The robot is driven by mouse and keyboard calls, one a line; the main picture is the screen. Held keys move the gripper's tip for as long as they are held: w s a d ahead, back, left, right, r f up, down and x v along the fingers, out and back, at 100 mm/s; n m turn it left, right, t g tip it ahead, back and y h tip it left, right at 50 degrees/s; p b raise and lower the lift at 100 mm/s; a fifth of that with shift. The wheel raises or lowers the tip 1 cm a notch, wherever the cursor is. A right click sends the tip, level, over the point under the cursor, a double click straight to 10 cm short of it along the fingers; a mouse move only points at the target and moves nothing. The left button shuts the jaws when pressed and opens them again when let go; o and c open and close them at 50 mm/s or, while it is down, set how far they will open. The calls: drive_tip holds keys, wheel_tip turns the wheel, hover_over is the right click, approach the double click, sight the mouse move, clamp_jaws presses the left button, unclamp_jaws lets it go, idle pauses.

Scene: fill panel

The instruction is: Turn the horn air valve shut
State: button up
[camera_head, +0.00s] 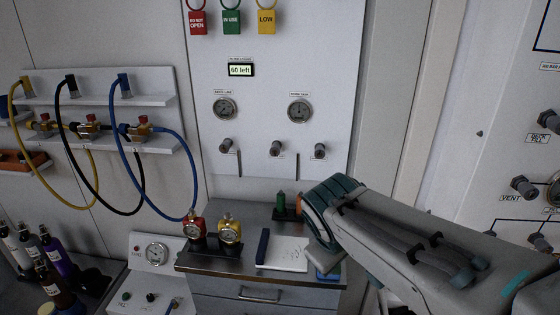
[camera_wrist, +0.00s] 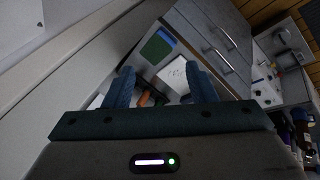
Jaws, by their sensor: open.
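The white fill panel (camera_head: 262,60) stands upright at the centre of the head view. Three small dark valve knobs show in a row under its gauges: a left one (camera_head: 225,146), a middle one (camera_head: 275,149) and a right one (camera_head: 320,151). Their labels are too small to read, so I cannot tell which is the horn air valve. The right gauge (camera_head: 299,110) seems labelled horn tank. My gripper (camera_wrist: 160,70) shows in the wrist view with its two blue fingers apart. It points toward the counter, away from the knobs.
Coloured hoses (camera_head: 190,160) hang at left. Another valve panel (camera_head: 510,100) stands at right. The space before the knobs is clear.

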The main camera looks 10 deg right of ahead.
drive_tip(key=w+d+f+n+t+h+b, duration=0.1)
drive_tip(key=w+d+n+t+h+b, duration=0.15)
drive_tip(key=w+n+h+b, duration=0.4)
drive_tip(key=n+t+y+b, duration=0.4)
drive_tip(key=n+t+b, duration=0.45)
drive_tip(key=n, duration=1.05)
approach(275, 151)
drive_tip(key=shift+t+h, duration=0.25)
drive_tip(key=shift+t, duration=0.55)
drive_tip(key=p+x, duration=0.1)
drive_tip(key=x, duration=0.2)
drive_tip(key=f+p+x, duration=0.1)
drive_tip(key=x, duration=0.2)
drive_tip(key=p+x, duration=0.1)
drive_tip(key=x, duration=0.2)
drive_tip(key=shift+f, duration=0.25)
drive_tip(key=shift+s, duration=0.1)
drive_tip(key=c, duration=1)
